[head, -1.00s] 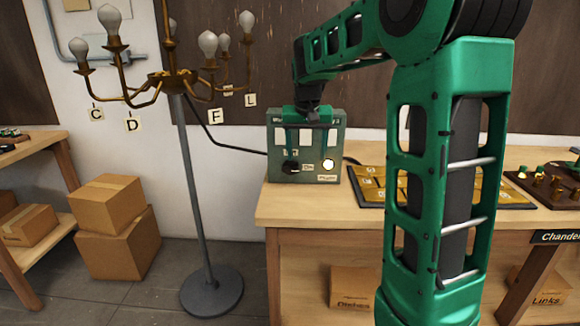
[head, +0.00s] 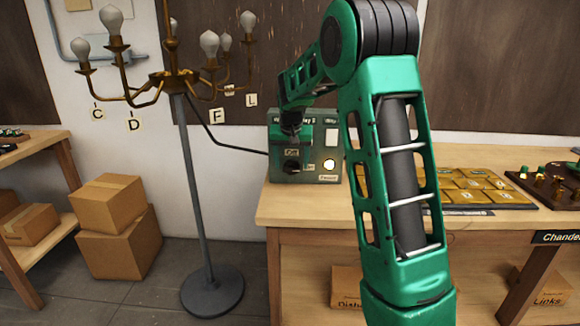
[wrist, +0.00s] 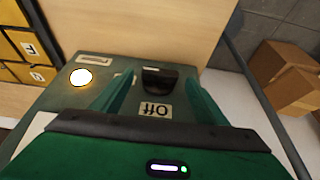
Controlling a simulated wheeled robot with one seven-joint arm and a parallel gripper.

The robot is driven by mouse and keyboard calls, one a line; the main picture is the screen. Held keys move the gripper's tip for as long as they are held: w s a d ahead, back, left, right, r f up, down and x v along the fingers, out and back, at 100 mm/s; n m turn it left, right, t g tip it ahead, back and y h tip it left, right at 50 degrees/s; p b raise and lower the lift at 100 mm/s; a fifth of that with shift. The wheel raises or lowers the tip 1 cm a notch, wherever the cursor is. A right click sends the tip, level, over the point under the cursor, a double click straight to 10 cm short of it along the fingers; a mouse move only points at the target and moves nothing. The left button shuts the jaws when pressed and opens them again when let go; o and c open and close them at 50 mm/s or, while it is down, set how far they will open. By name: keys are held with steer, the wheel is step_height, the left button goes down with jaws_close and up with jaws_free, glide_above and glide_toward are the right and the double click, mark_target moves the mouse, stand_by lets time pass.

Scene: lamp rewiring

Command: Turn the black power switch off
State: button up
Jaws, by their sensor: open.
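The black power switch (head: 290,167) is on the front of a green control box on the bench. An "Off" label (head: 291,152) sits just above it. A round light (head: 329,164) to its right glows. My gripper (head: 291,140) is at the box front, just above the switch. In the wrist view, its two green fingers are spread, and the dark switch (wrist: 158,80) shows between and beyond their tips. The "Off" label (wrist: 155,110) appears upside down there. I cannot tell whether the fingers touch the switch.
The control box (head: 335,141) stands at the bench's left end. A tray of gold tiles (head: 470,190) lies to the right, partly behind my arm. A chandelier (head: 170,80) on a stand (head: 205,220) is left of the bench. Cardboard boxes (head: 110,203) sit on the floor.

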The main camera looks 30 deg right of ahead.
steer(key=shift+w+d+f, duration=0.15)
steer(key=shift+w+f, duration=0.05)
steer(key=shift+f, duration=0.4)
steer(key=c, duration=1.1)
steer(key=shift+o, duration=0.2)
steer(key=shift+d, duration=0.1)
